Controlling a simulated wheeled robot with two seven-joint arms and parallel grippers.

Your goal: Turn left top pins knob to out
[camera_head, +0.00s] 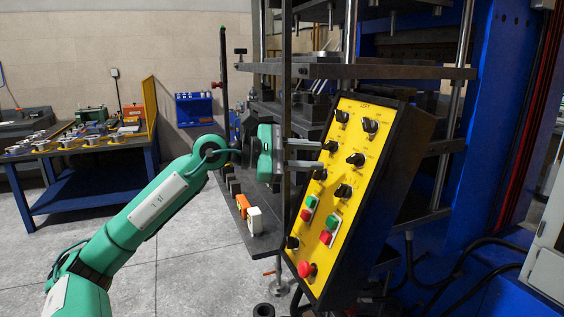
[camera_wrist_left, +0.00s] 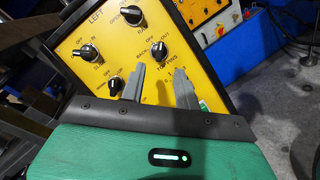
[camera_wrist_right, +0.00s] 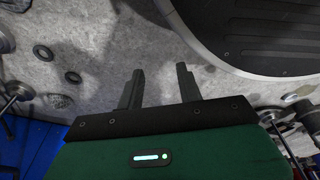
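The yellow control panel (camera_head: 346,150) faces my left arm and carries several black knobs. The top pins knob (camera_wrist_left: 158,50) is black, with BACK, OFF and OUT printed around it; in the head view it is the right knob of the second row (camera_head: 355,159). Its exact pointer setting is hard to read. My left gripper (camera_head: 322,154) is open and empty in front of the panel. In the left wrist view its fingertips (camera_wrist_left: 160,70) lie apart just below the knob, with no clear contact. My right gripper (camera_wrist_right: 160,69) is open and empty, above the floor.
Other knobs (camera_wrist_left: 88,51) (camera_wrist_left: 115,85) sit close to the left fingers. Red and green buttons (camera_head: 308,209) and a red stop button (camera_head: 306,269) are lower on the panel. A vertical metal post (camera_head: 286,90) stands beside the gripper. A blue workbench (camera_head: 84,180) stands at left.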

